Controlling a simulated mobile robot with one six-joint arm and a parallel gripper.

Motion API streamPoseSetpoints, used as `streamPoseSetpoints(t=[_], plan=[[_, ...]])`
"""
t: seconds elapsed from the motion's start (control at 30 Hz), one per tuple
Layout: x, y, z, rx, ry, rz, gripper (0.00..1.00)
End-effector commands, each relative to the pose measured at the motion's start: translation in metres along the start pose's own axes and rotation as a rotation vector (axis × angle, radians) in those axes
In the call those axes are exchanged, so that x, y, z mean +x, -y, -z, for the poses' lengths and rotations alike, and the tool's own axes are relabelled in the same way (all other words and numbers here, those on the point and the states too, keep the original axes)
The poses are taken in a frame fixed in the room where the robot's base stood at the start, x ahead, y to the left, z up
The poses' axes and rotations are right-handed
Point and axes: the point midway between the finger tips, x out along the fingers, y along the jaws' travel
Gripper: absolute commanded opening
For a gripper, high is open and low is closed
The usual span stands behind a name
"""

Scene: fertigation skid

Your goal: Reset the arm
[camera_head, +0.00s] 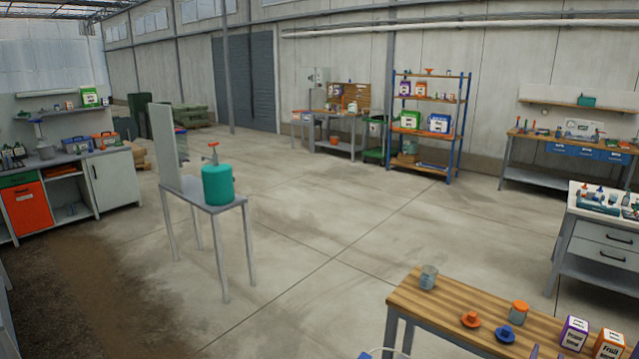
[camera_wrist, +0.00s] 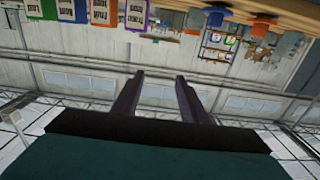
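My gripper (camera_wrist: 158,88) shows in the wrist view with its two dark fingers apart and nothing between them. The wrist view is upside down, with the roof at the bottom and a wooden table edge (camera_wrist: 285,12) at the top. My gripper touches nothing that I can see. I cannot make out my gripper in the head view.
In the head view a wooden table (camera_head: 440,302) at the lower right holds a glass jar (camera_head: 428,277), an orange-lidded jar (camera_head: 519,312) and several boxes. A grey stand (camera_head: 195,190) bears a teal tank (camera_head: 217,185). The concrete floor (camera_head: 330,225) between them is clear.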

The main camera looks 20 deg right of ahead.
Motion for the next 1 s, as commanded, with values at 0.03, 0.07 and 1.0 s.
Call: streamPoseSetpoints(t=[0.03, 0.07, 1.0], plan=[[0.000, 0.000, 0.000, 0.000, 0.000, 0.000, 0.40], [0.000, 0.000, 0.000, 0.000, 0.000, 0.000, 0.40], [-0.024, 0.186, -0.077, -0.054, 0.399, 0.208, 0.40]])
